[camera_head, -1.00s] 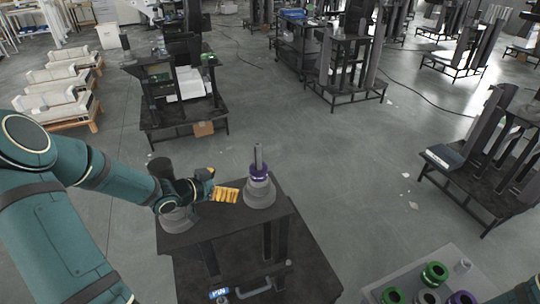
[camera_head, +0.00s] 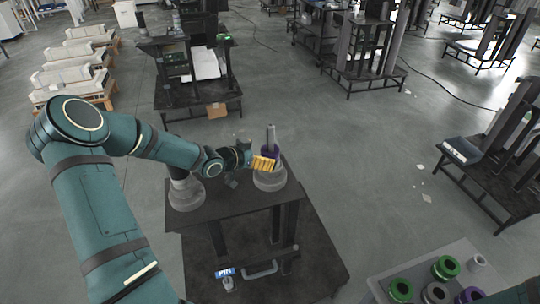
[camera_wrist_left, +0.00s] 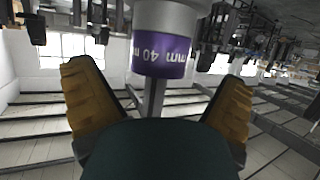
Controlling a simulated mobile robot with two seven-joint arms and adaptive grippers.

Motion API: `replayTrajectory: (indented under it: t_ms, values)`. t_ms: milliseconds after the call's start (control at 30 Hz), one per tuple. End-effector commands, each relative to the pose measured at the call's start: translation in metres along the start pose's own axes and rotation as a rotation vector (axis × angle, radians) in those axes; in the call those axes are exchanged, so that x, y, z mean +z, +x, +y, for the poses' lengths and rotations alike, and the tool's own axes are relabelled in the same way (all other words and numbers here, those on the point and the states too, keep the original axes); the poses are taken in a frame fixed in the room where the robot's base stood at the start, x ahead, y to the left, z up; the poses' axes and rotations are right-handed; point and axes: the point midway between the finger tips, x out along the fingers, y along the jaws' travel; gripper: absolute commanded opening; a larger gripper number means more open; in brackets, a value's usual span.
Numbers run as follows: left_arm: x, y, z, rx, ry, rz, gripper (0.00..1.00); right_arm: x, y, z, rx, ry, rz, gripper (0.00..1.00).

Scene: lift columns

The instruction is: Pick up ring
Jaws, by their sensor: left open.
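A purple ring (camera_head: 269,151) sits around an upright grey post (camera_head: 271,136) on a stepped grey base (camera_head: 270,182). In the left wrist view, the purple ring (camera_wrist_left: 161,56) carries upside-down "40 mm" lettering and shows between the two yellow fingers. My left gripper (camera_head: 264,163) reaches in from the left, its yellow fingers beside the post and partly in front of the ring. In the left wrist view, the gripper (camera_wrist_left: 158,95) is open with fingers apart on either side. I cannot tell whether a finger touches the ring. My right gripper is out of view.
The post stands on a black stand (camera_head: 232,205), with another grey base (camera_head: 187,195) at its left. A grey tray (camera_head: 405,272) at lower right holds several green, grey and purple rings. Another black stand (camera_head: 493,180) is at right. Open floor lies between.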

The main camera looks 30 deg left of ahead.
Motion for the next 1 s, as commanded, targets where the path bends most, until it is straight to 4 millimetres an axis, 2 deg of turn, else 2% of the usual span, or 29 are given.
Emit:
replayTrajectory:
  t_ms: [33, 200, 333, 533, 567, 700, 767, 800, 1000]
  values:
    - [0.002, 0.009, 0.002, 0.003, -0.003, 0.001, 0.98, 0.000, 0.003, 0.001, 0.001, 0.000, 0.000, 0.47]
    - [0.002, 0.032, 0.002, 0.002, 0.000, 0.000, 0.98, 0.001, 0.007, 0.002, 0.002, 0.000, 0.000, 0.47]
    - [0.002, 0.040, 0.002, 0.001, -0.001, -0.001, 0.98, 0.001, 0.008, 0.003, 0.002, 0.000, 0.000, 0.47]
    - [0.002, 0.040, 0.002, 0.000, 0.000, -0.001, 0.98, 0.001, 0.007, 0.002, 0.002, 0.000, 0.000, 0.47]
    - [0.002, 0.040, 0.002, 0.000, 0.000, -0.001, 0.95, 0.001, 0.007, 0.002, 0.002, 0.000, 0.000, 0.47]
    - [0.002, 0.040, 0.002, 0.000, -0.001, -0.001, 0.45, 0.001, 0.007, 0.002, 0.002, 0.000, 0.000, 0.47]
    - [0.002, 0.040, 0.002, 0.000, -0.001, -0.001, 0.24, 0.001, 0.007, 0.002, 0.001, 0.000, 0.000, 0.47]
    - [0.002, 0.039, 0.002, 0.000, -0.001, -0.001, 0.17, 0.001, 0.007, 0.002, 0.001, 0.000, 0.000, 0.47]
    - [0.001, 0.039, 0.002, 0.000, 0.000, 0.000, 0.17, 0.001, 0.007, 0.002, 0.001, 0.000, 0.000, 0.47]
